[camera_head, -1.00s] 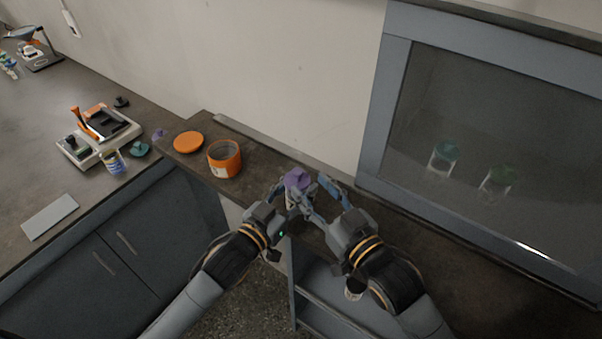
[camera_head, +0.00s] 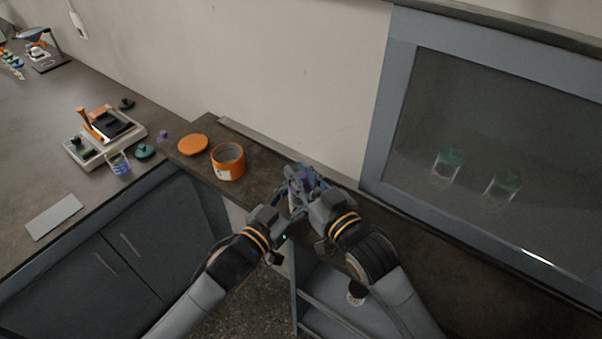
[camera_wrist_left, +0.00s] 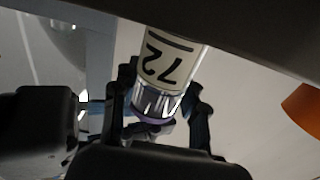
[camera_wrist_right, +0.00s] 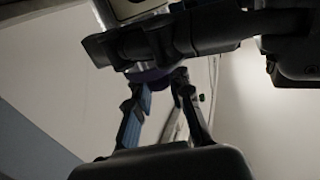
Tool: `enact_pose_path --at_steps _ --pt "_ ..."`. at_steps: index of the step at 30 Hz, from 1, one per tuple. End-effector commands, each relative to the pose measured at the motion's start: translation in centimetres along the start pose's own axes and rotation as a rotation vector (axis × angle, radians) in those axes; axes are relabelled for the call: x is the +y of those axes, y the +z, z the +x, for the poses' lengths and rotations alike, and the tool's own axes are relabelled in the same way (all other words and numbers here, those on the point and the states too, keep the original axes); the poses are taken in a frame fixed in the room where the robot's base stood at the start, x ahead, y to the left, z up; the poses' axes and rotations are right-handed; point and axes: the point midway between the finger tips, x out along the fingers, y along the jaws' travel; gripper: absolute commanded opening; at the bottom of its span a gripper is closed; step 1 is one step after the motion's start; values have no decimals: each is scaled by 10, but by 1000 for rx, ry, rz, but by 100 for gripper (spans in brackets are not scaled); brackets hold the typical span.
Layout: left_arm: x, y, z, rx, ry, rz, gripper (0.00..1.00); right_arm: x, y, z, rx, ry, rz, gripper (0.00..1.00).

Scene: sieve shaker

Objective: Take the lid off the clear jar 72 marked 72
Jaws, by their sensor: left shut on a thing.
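The clear jar 72 (camera_wrist_left: 171,67) has a pale label with a black "72" and a purple lid (camera_wrist_left: 150,124). My left gripper (camera_head: 288,203) is shut on the jar and holds it up at the dark counter; its fingers also show around the jar in the left wrist view (camera_wrist_left: 160,110). My right gripper (camera_head: 304,181) is at the lid from the right. In the right wrist view its fingers (camera_wrist_right: 160,88) stand apart on either side of the dark purple lid (camera_wrist_right: 150,76); I cannot tell whether they press on it. The fingers partly hide the jar in the head view.
An orange tub (camera_head: 228,174) and an orange disc lid (camera_head: 193,144) stand on the counter to the left. A glass-fronted cabinet (camera_head: 375,150) with two green-lidded jars is at right. A balance-like device (camera_head: 92,154) sits on the left bench.

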Motion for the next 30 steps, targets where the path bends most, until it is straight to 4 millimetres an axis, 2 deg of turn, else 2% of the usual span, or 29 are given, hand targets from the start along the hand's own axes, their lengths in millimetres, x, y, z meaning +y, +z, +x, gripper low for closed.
enact_pose_path --at_steps 30 --pt "0 1 0 -2 -1 0 0 0 -5 0 2 0 0 0"
